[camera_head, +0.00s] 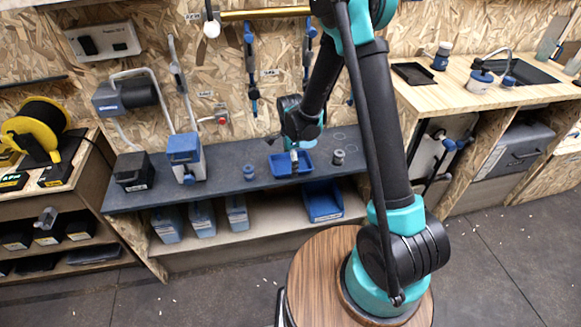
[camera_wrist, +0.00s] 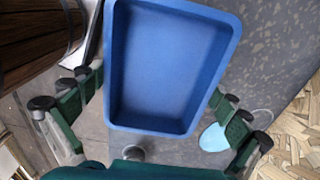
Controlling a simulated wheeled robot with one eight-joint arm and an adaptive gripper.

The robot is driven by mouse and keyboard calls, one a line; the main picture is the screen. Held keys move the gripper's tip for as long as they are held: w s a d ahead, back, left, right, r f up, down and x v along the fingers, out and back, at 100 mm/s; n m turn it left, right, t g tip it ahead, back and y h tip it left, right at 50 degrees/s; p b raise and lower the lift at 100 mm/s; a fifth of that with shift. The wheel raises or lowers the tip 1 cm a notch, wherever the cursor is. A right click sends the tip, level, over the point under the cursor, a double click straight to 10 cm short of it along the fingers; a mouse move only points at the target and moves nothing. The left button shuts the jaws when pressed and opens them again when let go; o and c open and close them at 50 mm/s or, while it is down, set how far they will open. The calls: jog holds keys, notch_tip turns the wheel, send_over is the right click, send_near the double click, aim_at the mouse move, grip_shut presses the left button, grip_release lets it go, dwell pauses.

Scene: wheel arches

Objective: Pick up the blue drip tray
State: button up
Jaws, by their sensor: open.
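The blue drip tray (camera_head: 282,171) lies on the dark counter top (camera_head: 225,180) in the head view. It is shallow, rectangular and empty as far as I can see. In the wrist view the tray (camera_wrist: 165,70) fills the upper middle, with its far end cut off by the frame. My gripper (camera_head: 294,157) is over the tray in the head view, and hides part of it. In the wrist view my gripper (camera_wrist: 153,88) is open, with green fingers left and right of the tray. Whether a finger touches the tray I cannot tell.
A small blue-grey jar (camera_head: 249,173) stands left of the tray and a dark jar (camera_head: 339,157) right of it. A blue-and-white dispenser (camera_head: 185,155) and a black box (camera_head: 133,172) stand further left. A blue bin (camera_head: 323,202) sits on the shelf below.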

jog(key=shift+c, duration=0.2)
jog(key=c, duration=0.8)
jog(key=shift+c, duration=0.3)
